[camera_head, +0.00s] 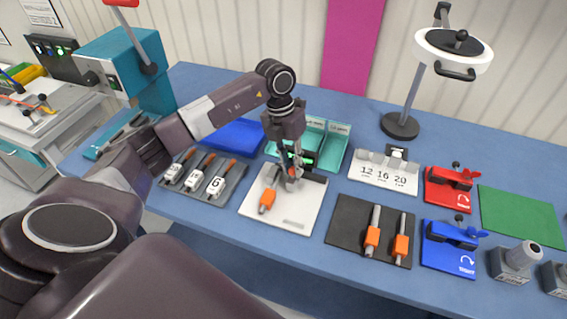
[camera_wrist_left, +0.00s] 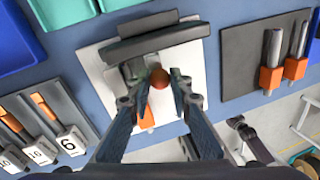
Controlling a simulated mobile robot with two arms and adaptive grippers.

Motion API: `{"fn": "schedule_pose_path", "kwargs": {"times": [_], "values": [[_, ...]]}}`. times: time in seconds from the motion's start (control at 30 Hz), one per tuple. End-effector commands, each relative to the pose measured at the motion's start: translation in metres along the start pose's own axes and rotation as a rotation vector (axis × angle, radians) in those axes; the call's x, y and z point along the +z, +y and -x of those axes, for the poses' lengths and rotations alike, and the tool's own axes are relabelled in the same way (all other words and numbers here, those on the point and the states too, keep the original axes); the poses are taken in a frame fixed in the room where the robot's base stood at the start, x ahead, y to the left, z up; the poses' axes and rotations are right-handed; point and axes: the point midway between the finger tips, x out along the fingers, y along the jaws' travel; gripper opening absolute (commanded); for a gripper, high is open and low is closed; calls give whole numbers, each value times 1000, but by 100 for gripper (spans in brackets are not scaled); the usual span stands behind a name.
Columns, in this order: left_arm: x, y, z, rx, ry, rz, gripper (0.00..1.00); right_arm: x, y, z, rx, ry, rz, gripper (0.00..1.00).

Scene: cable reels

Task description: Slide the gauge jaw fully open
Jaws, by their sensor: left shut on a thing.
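The gauge is a dark bar (camera_head: 314,177) with a grey sliding jaw, mounted on a white plate (camera_head: 292,222) in the middle of the table. In the left wrist view the dark bar (camera_wrist_left: 155,45) crosses the plate's far part, and a round orange-red knob (camera_wrist_left: 160,78) sits on the jaw. My left gripper (camera_head: 292,173) points down over the gauge, its fingers shut around the knob. The fingers hide part of the jaw, so its exact opening is unclear. An orange piece (camera_head: 267,201) on the plate lies beside the gripper. My right gripper is not in view.
A dark mat with several numbered tools (camera_head: 203,180) lies to the left. A dark mat (camera_head: 345,231) with two orange-handled pins is to the right. Teal bins (camera_head: 330,148) stand behind the gauge. Red (camera_head: 449,190) and blue (camera_head: 449,246) clamp fixtures are farther right.

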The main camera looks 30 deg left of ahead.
Motion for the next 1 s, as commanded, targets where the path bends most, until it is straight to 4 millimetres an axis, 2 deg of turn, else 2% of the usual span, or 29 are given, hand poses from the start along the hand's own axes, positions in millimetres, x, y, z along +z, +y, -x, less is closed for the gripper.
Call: {"fn": "schedule_pose_path", "kwargs": {"times": [0.03,0.1,0.37,0.4,0.53,0.83,1.0], "values": [[2,-11,-2,-4,-1,-6,0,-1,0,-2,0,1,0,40],[4,-18,-3,-3,-2,-5,0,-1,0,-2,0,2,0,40],[4,-21,-3,-6,-2,-4,0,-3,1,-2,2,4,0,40],[4,-21,-3,-6,-2,-4,22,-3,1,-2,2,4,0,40],[4,-21,-3,-5,-2,-4,37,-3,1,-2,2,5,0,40],[4,-19,-2,-2,-2,-2,37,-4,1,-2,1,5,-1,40],[5,-19,16,-1,-6,-2,37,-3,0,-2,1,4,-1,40]]}}
